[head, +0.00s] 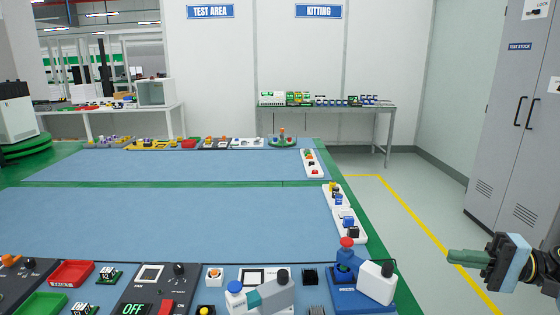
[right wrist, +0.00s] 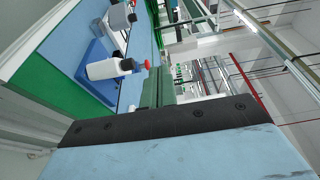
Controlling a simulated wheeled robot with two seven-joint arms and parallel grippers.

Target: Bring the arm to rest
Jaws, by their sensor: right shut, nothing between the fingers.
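My right gripper (head: 466,257) is at the lower right of the head view, past the table's right edge and over the floor. Its green fingers point left and are shut with nothing between them. In the right wrist view the green fingers (right wrist: 158,88) show beyond the dark gripper body. My right arm comes in from the right edge of the head view. The left gripper is not in view.
A blue-topped table (head: 150,222) with a green border fills the left and middle. A grey cabinet (head: 515,130) stands at the right. Floor between is clear.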

